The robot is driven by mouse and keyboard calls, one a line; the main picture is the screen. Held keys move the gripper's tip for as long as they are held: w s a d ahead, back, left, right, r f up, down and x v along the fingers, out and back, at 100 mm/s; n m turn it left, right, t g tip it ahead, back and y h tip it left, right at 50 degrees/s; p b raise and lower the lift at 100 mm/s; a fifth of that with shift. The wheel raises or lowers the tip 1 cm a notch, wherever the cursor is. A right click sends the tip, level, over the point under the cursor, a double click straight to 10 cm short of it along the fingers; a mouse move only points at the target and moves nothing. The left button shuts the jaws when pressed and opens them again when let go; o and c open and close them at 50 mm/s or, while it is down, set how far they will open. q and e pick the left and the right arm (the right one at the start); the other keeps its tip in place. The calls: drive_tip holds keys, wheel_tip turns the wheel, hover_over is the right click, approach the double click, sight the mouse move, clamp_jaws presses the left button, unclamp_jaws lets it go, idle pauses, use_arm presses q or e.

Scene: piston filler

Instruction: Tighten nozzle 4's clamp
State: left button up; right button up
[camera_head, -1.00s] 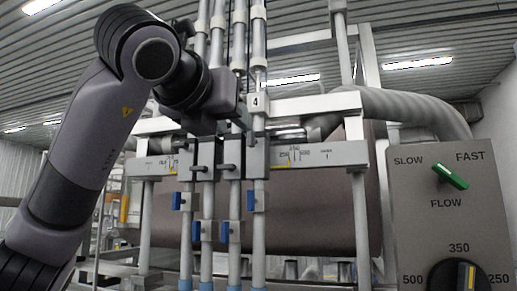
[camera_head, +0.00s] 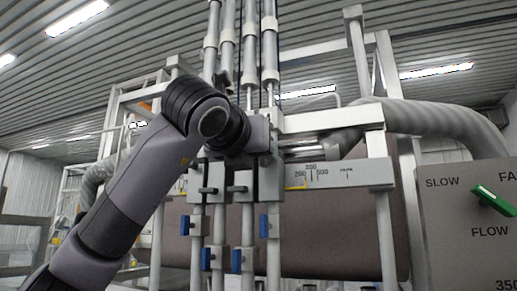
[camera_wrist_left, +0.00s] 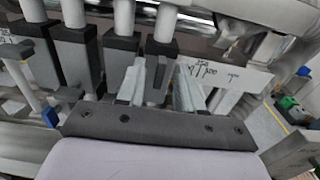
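Nozzle 4 is the rightmost of the upright tubes (camera_head: 270,60). Its grey clamp block (camera_head: 270,182) sits on the scale bar, partly hidden behind my left gripper in the head view. The number 4 plate is hidden. In the left wrist view the nozzle 4 clamp (camera_wrist_left: 160,50) is a dark block on the rightmost tube. My left gripper (camera_wrist_left: 160,85) is open, its two pale fingers apart and pointing at that block, with nothing clearly held between them. I cannot tell whether they touch it. My right gripper is not in view.
Neighbouring clamps have dark knobs (camera_head: 208,190). Blue valve handles (camera_head: 236,260) hang below on the tubes. A control panel (camera_head: 465,225) with a green flow knob (camera_head: 493,200) stands at the right.

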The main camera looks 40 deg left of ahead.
use_arm(q)
clamp_jaws()
drive_tip(key=shift+m, duration=0.3)
drive_tip(key=shift+w+d+f+m+p, duration=0.1)
drive_tip(key=shift+m+p, duration=0.9)
drive_tip(key=shift+m, duration=3.35)
drive_tip(key=shift+d+f+m+p, duration=0.1)
drive_tip(key=shift+m+p, duration=0.9)
drive_tip(key=shift+m, duration=3.35)
